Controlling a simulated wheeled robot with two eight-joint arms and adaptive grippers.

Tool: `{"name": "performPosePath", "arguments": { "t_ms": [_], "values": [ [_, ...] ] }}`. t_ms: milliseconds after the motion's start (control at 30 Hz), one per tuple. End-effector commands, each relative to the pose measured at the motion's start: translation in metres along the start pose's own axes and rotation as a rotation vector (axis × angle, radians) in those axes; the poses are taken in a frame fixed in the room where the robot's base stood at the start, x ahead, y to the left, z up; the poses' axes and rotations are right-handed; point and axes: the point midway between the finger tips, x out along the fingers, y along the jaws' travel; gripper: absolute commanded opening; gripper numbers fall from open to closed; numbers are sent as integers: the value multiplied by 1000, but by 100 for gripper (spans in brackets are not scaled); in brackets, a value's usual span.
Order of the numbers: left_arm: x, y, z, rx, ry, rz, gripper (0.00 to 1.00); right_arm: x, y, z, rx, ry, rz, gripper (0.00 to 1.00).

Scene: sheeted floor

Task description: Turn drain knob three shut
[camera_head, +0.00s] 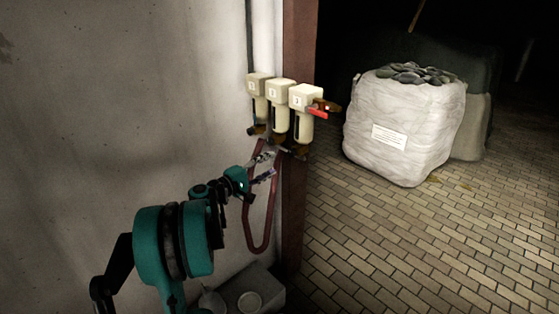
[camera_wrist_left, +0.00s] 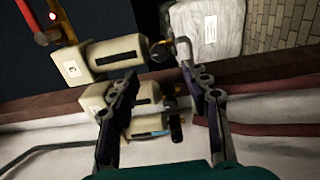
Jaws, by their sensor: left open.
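Three cream filter units hang in a row on the wall. Unit three (camera_head: 306,97), the rightmost, has a red lever (camera_head: 318,112); it also shows in the left wrist view (camera_wrist_left: 105,56). Drain knob three (camera_head: 300,153) is a small dark fitting under it; in the left wrist view the knob (camera_wrist_left: 161,51) sits at the unit's end beside a grey elbow. My left gripper (camera_head: 268,164) is open and empty, just below the units. In the left wrist view its fingers (camera_wrist_left: 160,78) point toward the knobs, apart from knob three. How far the knob is turned cannot be told.
A dark red hose (camera_head: 263,235) loops down behind my left gripper. A brown post (camera_head: 293,215) stands right of it. A grey box (camera_head: 258,292) sits low by the wall. A large white sack (camera_head: 400,125) stands on the open brick floor to the right.

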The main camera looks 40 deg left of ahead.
Motion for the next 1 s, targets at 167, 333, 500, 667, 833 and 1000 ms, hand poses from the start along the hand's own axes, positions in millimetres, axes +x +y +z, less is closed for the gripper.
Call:
{"name": "performPosePath", "arguments": {
  "t_ms": [167,333,500,667,833,1000],
  "values": [
    [-27,0,-1,0,3,0,48,0,0,0,0,0,0,40],
    [-35,0,0,0,0,0,48,0,0,0,0,0,0,40],
    [-35,0,0,0,0,0,48,0,0,0,0,0,0,40],
    [-35,0,0,0,0,0,48,0,0,0,0,0,0,40],
    [-35,0,0,0,0,0,48,0,0,0,0,0,0,40],
    [-26,-1,19,17,-24,-34,48,0,0,0,0,0,0,40]
  ]
}}
